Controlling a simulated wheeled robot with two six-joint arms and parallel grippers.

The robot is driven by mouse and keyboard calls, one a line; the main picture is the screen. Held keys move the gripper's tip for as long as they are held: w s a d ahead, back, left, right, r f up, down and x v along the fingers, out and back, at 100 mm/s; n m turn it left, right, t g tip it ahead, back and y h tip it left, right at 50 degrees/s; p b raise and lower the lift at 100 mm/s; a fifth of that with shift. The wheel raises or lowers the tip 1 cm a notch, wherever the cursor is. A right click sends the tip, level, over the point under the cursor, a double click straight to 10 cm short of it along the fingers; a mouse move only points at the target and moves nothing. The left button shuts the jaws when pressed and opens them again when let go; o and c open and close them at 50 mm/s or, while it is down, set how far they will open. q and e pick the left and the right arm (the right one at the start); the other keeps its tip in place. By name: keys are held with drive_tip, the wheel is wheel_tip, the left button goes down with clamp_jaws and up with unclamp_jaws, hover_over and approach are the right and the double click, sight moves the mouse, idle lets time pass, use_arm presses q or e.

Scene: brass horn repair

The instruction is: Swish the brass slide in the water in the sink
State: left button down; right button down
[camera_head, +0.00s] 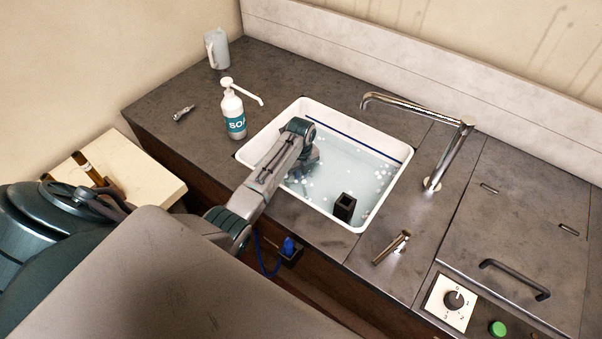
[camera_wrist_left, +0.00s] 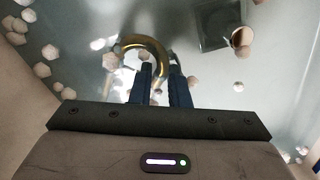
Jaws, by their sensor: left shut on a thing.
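The white sink (camera_head: 403,170) holds water (camera_head: 345,165) with scattered pale suds. My left gripper (camera_head: 305,165) reaches down into the sink on its left side; in the head view its fingertips are hidden by my own wrist. The left wrist view shows its two blue-grey fingers (camera_wrist_left: 165,80) shut on the brass slide (camera_wrist_left: 146,44), a curved golden tube. The slide's bow shows beyond the fingertips among the suds. Its lower part is hidden by the fingers. I cannot tell how deep it sits in the water. My right gripper is not in view.
A black block-like part (camera_head: 344,207) stands in the sink's front corner; the wrist view shows it too (camera_wrist_left: 212,25). A soap bottle (camera_head: 234,112) stands left of the sink, a chrome faucet (camera_head: 452,155) to the right. A grey jug (camera_head: 217,50) stands at the back left.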

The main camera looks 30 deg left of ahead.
use_arm(q)
drive_tip(key=shift+d, duration=0.1)
drive_tip(key=shift+s+d+p, duration=0.1)
drive_tip(key=shift+d+p, duration=0.45)
drive_tip(key=shift+d, duration=0.85)
drive_tip(key=shift+a, duration=0.15)
drive_tip(key=shift+a, duration=1.4)
drive_tip(key=shift+d, duration=0.15)
drive_tip(key=shift+d+p, duration=0.55)
drive_tip(key=shift+d, duration=0.85)
drive_tip(key=shift+a, duration=0.15)
drive_tip(key=shift+a, duration=1.4)
drive_tip(key=shift+d, duration=0.15)
